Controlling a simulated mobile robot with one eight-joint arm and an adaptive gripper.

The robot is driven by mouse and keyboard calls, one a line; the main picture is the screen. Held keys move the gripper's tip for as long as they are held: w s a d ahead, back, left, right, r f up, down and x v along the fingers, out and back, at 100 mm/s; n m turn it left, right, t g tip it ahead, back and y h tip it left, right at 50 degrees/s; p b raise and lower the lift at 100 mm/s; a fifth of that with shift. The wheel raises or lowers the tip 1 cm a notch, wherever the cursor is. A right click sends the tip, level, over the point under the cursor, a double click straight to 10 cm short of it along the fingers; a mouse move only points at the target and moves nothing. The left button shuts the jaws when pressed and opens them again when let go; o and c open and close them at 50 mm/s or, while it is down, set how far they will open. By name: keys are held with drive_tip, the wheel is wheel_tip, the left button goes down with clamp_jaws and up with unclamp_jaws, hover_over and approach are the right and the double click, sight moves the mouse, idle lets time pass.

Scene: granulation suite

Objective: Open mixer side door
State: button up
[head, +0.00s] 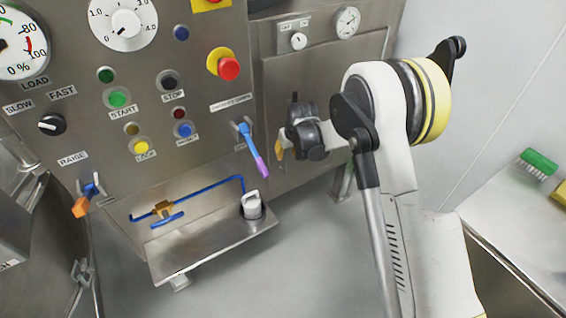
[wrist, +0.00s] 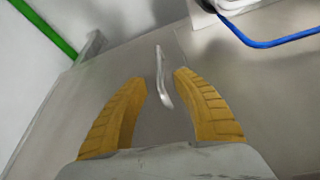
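The mixer is a grey steel cabinet (head: 70,120) filling the left of the head view. A flat steel side panel (head: 340,78), likely the side door, is on its right face, behind my gripper. A slim curved silver handle (wrist: 160,78) stands on the steel surface in the wrist view. My gripper (head: 281,149) faces this panel in the head view. Its two yellow fingers are spread apart in the wrist view, with the handle seen between the tips. No contact with the handle shows. The handle is not discernible in the head view.
A blue and purple lever (head: 252,148) hangs on the cabinet just left of my gripper. A steel shelf (head: 190,252) with a blue pipe (head: 205,190) juts out below. A bench (head: 510,225) with a green brush (head: 538,162) stands at the right.

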drive_tip(key=b, duration=0.3)
hover_over(285, 172)
drive_tip(key=f, duration=0.7)
drive_tip(key=shift+w, duration=0.35)
clamp_jaws()
